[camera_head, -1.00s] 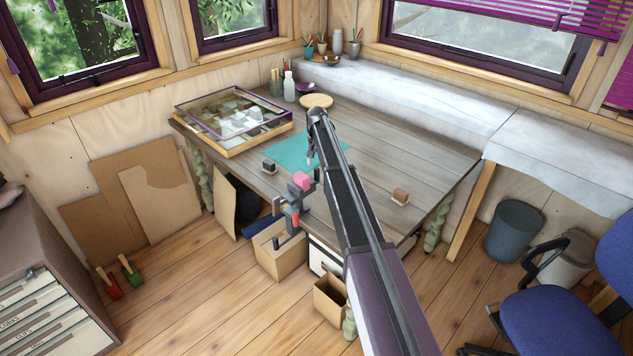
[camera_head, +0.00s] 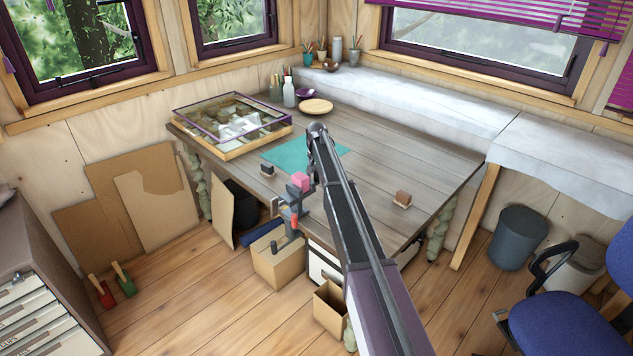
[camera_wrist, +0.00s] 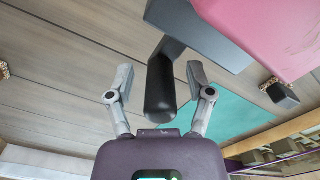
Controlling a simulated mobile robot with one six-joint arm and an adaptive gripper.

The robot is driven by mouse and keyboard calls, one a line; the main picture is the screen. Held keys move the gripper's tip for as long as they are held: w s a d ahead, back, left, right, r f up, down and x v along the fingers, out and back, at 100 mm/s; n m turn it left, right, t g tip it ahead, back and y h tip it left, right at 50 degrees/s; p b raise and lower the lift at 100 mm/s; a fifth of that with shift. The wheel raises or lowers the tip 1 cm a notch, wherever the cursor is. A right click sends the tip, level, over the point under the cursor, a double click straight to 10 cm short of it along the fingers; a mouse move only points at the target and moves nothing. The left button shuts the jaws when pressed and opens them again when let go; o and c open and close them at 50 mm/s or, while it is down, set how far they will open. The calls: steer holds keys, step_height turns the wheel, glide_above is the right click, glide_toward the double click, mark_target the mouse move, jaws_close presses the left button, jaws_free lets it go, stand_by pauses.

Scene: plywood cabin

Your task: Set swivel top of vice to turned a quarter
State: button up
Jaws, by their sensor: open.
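The vice (camera_head: 293,190) is a grey clamp at the front edge of the wooden table, with a pink block (camera_head: 300,180) at its top. In the wrist view, the grey vice top (camera_wrist: 215,40) and the pink block fill the upper right. A rounded black part (camera_wrist: 160,88) of the vice hangs from a grey arm of it. My gripper (camera_wrist: 160,82) is open, with one finger on each side of this black part. A gap shows on both sides; contact cannot be told. In the head view, my arm hides most of the gripper.
A teal mat (camera_head: 300,154), a small dark block (camera_head: 267,170) and a brown block (camera_head: 402,198) lie on the table (camera_head: 380,160). A glass-topped case (camera_head: 230,120) stands at the back left. Cardboard boxes (camera_head: 278,265) stand below the vice. A blue chair (camera_head: 560,310) is at right.

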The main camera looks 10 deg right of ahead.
steer(key=shift+f, duration=0.1)
stand_by(0.3)
jaws_close()
